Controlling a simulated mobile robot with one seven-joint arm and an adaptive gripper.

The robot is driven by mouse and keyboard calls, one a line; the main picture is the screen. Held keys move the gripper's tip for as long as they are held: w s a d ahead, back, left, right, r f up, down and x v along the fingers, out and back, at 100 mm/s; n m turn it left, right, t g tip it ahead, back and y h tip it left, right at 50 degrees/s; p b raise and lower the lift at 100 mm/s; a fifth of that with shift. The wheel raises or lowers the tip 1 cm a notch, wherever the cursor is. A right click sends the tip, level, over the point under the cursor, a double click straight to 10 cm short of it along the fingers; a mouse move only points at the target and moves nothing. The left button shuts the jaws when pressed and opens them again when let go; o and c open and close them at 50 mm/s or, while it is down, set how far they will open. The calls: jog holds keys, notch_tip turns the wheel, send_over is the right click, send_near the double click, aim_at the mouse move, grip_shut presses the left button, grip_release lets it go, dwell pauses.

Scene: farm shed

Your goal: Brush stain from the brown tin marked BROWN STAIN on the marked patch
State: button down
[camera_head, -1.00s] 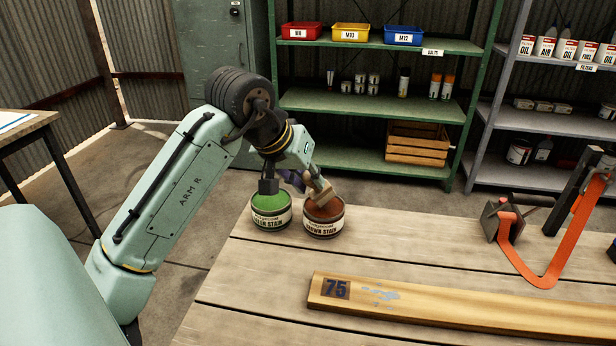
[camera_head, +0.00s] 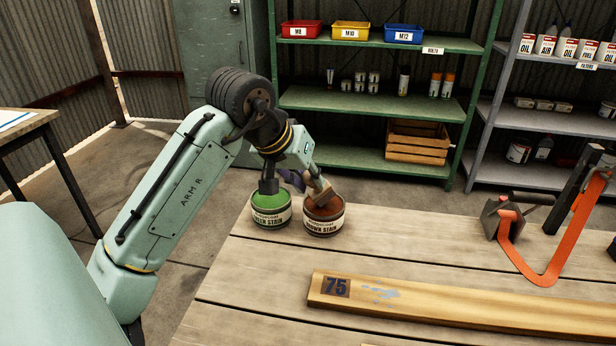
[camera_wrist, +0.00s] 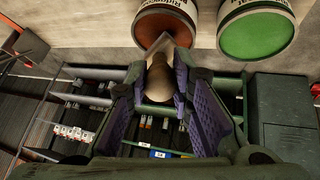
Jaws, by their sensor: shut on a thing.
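The brown tin marked BROWN STAIN (camera_head: 323,222) stands open on the workbench. The green tin marked GREEN STAIN (camera_head: 271,214) stands just left of it. My gripper (camera_head: 300,180) is shut on the handle of a brush (camera_head: 320,188). The brush is tilted and its lower end is at the brown tin's mouth; how deep the bristles reach is hidden. In the wrist view the brush handle (camera_wrist: 161,80) sits between the purple finger pads, with the brown tin (camera_wrist: 166,27) beyond it. A wooden board (camera_head: 450,312) marked 75 lies nearer, with a pale blue-grey patch (camera_head: 380,293) on its top.
A tool with an orange strap (camera_head: 560,255) and dark metal parts stands on the bench at the right. Shelves (camera_head: 375,100) with bins and cans stand behind. The bench between the tins and the board is clear.

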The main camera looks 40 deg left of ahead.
jog(key=shift+r+p, duration=2.85)
jog(key=shift+r, duration=0.65)
jog(key=shift+s+f, duration=0.1)
